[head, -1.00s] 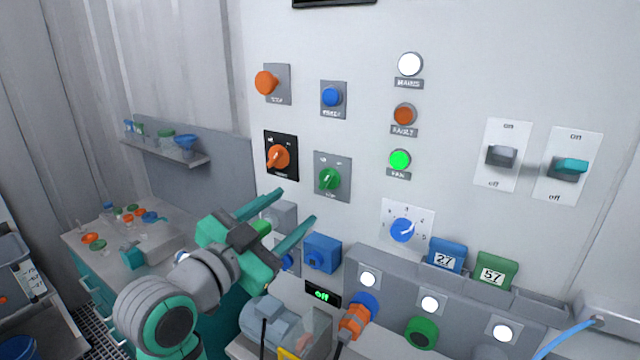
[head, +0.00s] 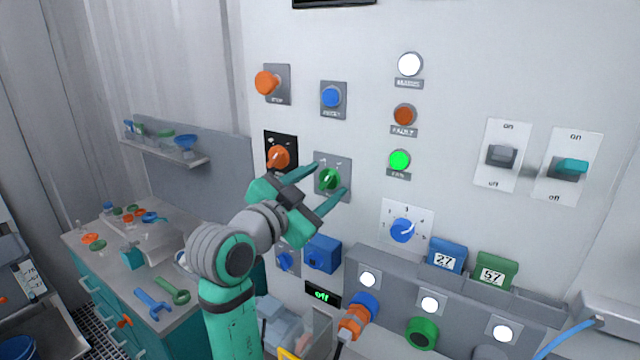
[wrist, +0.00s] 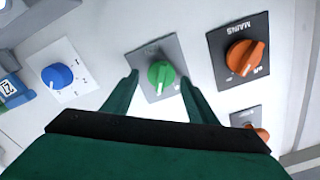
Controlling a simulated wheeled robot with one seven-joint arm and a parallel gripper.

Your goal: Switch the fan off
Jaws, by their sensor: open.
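The green rotary knob (head: 328,179) sits on a grey plate on the white panel; its label is too small to read surely. It also shows in the wrist view (wrist: 160,75), between my fingertips. My gripper (head: 331,178) is open, its two teal fingers on either side of the green knob, with no clear contact. A lit green lamp (head: 399,160) with a small label, probably FAN, is to the right of the knob. Two toggle switches marked on and off, one grey (head: 501,156) and one teal (head: 570,166), are at the right.
An orange MAINS knob (wrist: 246,57) on a black plate is beside the green knob. A blue push button (head: 331,96) is above, and a blue dial (head: 402,230) is lower right. A blue box (head: 322,253) sticks out below.

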